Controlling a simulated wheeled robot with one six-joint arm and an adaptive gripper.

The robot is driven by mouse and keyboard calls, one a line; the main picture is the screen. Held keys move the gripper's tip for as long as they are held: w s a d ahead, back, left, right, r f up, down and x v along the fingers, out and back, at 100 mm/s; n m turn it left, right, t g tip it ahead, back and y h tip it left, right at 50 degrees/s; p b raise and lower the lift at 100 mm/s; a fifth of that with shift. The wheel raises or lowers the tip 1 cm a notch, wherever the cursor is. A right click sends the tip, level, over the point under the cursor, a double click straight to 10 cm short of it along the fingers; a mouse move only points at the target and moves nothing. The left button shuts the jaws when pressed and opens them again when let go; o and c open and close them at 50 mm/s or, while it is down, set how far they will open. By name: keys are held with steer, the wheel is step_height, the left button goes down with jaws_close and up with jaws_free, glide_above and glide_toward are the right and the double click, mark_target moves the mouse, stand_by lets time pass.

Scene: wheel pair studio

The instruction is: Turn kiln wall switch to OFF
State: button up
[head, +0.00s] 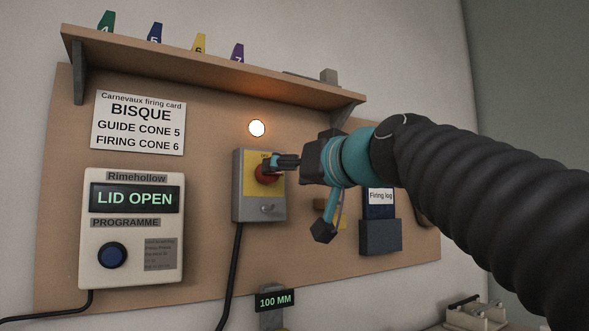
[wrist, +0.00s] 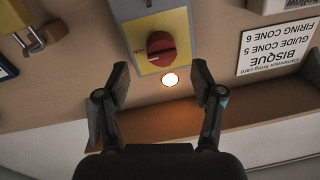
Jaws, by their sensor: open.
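The kiln wall switch is a grey box with a yellow plate (head: 250,173) on the brown wall board. Its red rotary knob (head: 266,175) is partly hidden by my gripper (head: 277,163) in the head view. In the wrist view, which is upside down, the red knob (wrist: 161,46) shows whole on the yellow plate (wrist: 137,35).
A lit round lamp (head: 257,128) is above the switch. The shelf (head: 210,68) with numbered cones overhangs. A controller (head: 132,228) reading LID OPEN is at left, below a firing card (head: 138,122). A firing log pocket (head: 381,238) is at right. A brass padlock (wrist: 39,37) hangs beside the switch.

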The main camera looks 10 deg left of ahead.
mark_target(273, 175)
steer(key=p+x, duration=0.1)
steer(key=x, duration=0.4)
steer(key=shift+w+a, duration=0.2)
steer(key=shift+a, duration=0.1)
steer(key=c, duration=1.1)
